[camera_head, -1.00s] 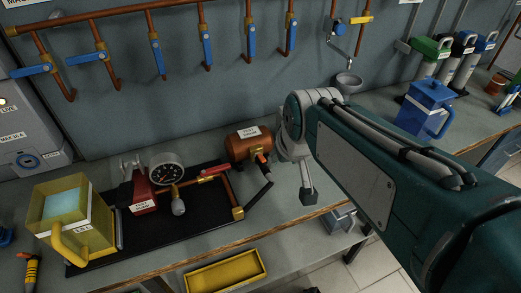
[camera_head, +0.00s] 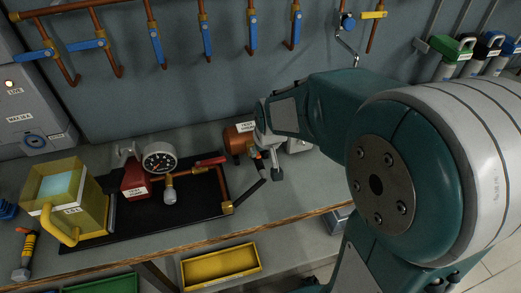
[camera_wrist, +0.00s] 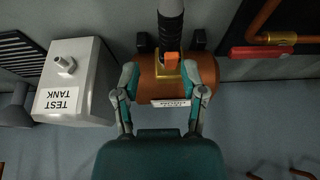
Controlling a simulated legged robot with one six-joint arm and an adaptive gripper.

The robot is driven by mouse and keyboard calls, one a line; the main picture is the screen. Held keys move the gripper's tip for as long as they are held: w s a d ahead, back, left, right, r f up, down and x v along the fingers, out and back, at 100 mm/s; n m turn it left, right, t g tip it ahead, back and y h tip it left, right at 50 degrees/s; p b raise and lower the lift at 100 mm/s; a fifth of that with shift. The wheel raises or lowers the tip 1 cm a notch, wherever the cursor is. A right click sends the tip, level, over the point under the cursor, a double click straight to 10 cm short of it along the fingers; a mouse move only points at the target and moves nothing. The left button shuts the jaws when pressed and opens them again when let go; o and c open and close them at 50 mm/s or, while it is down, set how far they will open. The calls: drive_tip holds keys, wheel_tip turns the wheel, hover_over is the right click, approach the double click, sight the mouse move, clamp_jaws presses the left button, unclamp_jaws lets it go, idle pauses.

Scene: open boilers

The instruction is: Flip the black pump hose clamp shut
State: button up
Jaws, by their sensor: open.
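The black-topped pump (camera_head: 488,47) stands at the far right of the head view, between a green-topped and a blue-topped one. I cannot make out a hose clamp on it. In the wrist view a black hose (camera_wrist: 171,22) ends at an orange piece (camera_wrist: 172,60) on a brass fitting of a copper tank (camera_wrist: 158,88). Whether this is the black pump's hose or its clamp, I cannot tell. My gripper (camera_wrist: 160,76) is open, its fingers either side of the fitting in that view. In the head view my gripper (camera_head: 275,170) is beside the copper tank (camera_head: 236,140).
A white box labelled TEST TANK (camera_wrist: 75,82) is left of the gripper in the wrist view. A red test pump (camera_head: 134,180), a gauge (camera_head: 160,158) and a yellow tank (camera_head: 70,203) stand on the bench. Blue-handled pipes (camera_head: 155,46) hang behind. My arm covers the right side.

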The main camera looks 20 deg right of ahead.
drive_tip(key=shift+w+a+f, duration=0.25)
drive_tip(key=shift+w+f, duration=0.05)
drive_tip(key=shift+f, duration=0.4)
drive_tip(key=shift+a, duration=0.7)
drive_tip(key=shift+d, duration=0.3)
clamp_jaws()
drive_tip(key=shift+d, duration=0.3)
drive_tip(key=shift+a+f, duration=0.1)
